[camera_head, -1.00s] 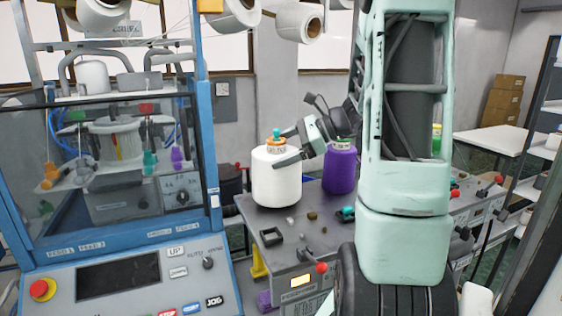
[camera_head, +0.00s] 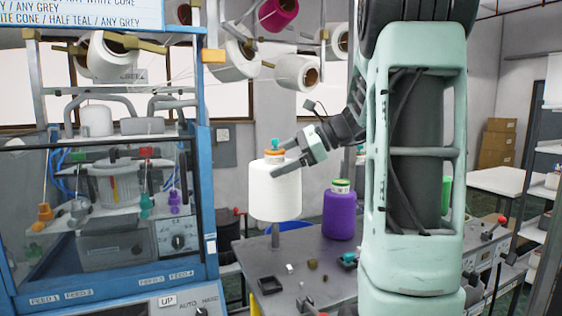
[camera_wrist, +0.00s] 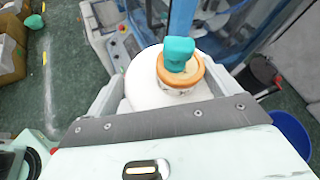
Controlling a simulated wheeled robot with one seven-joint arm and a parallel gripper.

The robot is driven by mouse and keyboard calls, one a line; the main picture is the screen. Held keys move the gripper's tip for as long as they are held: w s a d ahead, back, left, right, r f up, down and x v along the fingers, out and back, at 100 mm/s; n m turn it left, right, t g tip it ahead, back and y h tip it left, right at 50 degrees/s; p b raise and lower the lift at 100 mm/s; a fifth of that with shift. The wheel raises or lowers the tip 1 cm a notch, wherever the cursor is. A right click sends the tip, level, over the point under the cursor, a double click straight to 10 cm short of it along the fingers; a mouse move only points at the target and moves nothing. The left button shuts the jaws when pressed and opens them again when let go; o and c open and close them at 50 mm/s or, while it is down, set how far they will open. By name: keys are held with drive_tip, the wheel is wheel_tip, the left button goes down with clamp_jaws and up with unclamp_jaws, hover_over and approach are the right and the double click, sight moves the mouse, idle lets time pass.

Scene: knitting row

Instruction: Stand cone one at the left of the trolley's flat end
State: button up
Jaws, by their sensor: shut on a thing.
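A white cone (camera_head: 275,192) with an orange collar and a teal cap is held by my gripper (camera_head: 290,165). The gripper is shut on it near its top. The cone is upright and raised above a grey-topped bench (camera_head: 240,255), with a grey post (camera_head: 275,236) just under its base. In the wrist view the white cone (camera_wrist: 145,82) sits between the jaws, its teal cap (camera_wrist: 179,52) toward the camera. I cannot read a label naming it cone one. I cannot tell which surface is the trolley's flat end.
A purple cone (camera_head: 339,213) stands on the bench, right of the held cone. A blue-framed machine (camera_head: 200,200) stands left. A blue bin (camera_wrist: 290,135) shows at right in the wrist view.

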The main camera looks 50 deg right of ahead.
wheel_tip(320, 180, up, 14)
drive_tip(key=p, duration=1.1)
drive_tip(key=shift+p, duration=0.4)
